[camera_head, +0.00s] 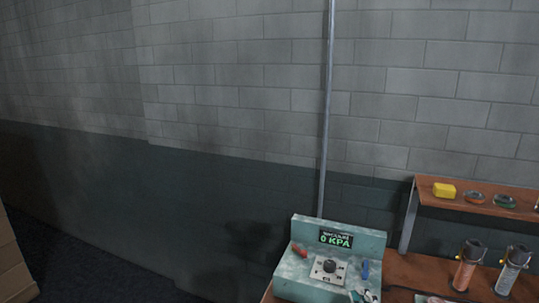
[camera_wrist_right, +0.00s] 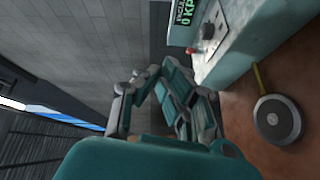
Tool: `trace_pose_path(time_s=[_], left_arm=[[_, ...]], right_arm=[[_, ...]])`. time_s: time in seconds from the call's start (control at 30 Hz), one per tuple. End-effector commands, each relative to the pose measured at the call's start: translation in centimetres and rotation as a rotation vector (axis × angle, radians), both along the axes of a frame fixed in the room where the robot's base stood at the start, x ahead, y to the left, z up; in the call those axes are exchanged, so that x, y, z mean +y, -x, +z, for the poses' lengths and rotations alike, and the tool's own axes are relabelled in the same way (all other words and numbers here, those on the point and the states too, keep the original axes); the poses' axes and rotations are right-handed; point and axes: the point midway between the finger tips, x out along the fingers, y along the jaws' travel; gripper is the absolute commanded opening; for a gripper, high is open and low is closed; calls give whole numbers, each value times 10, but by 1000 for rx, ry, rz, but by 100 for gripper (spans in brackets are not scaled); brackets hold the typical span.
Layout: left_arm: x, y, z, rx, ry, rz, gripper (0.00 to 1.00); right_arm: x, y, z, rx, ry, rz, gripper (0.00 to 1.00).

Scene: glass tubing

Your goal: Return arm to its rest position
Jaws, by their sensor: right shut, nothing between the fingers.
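My right gripper (camera_wrist_right: 172,84) fills the middle of the right wrist view, with teal and grey fingers. It is shut and empty. In the head view only a small part of my right gripper (camera_head: 364,296) shows at the bottom edge, in front of the pale teal control box (camera_head: 300,279). In the wrist view the control box (camera_wrist_right: 236,52) is to the right of the fingers. They look close to it, but I cannot tell the gap. My left gripper is not in view.
The box has a "0 KPA" display (camera_head: 336,240), a knob (camera_head: 329,266), and red and blue parts. A round metal disc (camera_wrist_right: 277,118) with a yellow strip lies on the brown table. Two cylinders (camera_head: 468,263) (camera_head: 513,268) stand right, below a shelf (camera_head: 480,206).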

Motion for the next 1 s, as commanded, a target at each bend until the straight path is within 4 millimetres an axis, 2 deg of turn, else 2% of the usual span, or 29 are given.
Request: trace_pose_path(time_s=[0.17, 0.37, 0.5, 0.63, 0.8, 1.0], left_arm=[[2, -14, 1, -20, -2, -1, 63], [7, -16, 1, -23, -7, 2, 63], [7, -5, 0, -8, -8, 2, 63], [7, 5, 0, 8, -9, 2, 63], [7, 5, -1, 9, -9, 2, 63], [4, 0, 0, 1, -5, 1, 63]], right_arm=[[-7, 22, -18, 111, -158, -121, 0], [-18, 68, -53, 320, -391, -316, 0], [-20, 121, -86, 528, -572, -478, 0], [-15, 173, -109, 718, -703, -608, 0], [-6, 229, -125, 912, -808, -726, 0], [6, 284, -132, 1094, -886, -825, 0]])
